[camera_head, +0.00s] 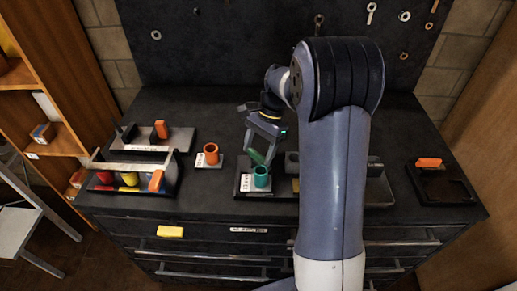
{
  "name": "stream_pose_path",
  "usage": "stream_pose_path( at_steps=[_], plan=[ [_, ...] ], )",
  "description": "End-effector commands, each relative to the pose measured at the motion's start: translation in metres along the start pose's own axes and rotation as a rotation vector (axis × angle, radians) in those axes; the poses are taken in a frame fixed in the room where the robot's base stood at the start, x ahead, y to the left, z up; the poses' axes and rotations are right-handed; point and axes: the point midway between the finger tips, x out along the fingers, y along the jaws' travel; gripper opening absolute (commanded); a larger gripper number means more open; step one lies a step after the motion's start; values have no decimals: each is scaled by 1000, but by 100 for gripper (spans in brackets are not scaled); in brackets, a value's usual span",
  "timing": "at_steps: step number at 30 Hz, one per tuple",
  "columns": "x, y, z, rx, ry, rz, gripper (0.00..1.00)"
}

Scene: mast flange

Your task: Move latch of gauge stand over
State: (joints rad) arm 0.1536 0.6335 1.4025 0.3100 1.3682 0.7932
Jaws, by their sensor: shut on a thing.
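My gripper (262,152) is above the middle of the bench top, pointing down, with its fingertips at a green piece (257,156). It appears shut on this green piece, which looks like a tilted latch tab. Just below stands a teal cylinder (261,177) on a dark base with a white label (246,183), likely the gauge stand. The label is too small to read. My arm hides the right part of this area, and the exact contact of the fingers is too small to see.
Farther left are a rack (120,167) with coloured parts and a plate (180,139) with an orange tab. A dark tray (455,190) with an orange tab lies at right. A pegboard (220,50) rises behind.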

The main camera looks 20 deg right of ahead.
Motion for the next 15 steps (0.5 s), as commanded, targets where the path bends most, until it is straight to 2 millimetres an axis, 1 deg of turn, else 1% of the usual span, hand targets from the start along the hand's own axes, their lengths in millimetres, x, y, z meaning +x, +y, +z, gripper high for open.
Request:
stream_pose_path(
  at_steps=[8,15],
  plan=[
    [-2,-1,1,-55,0,23,43],
    [-2,-2,1,-200,-1,85,43]
  ],
)
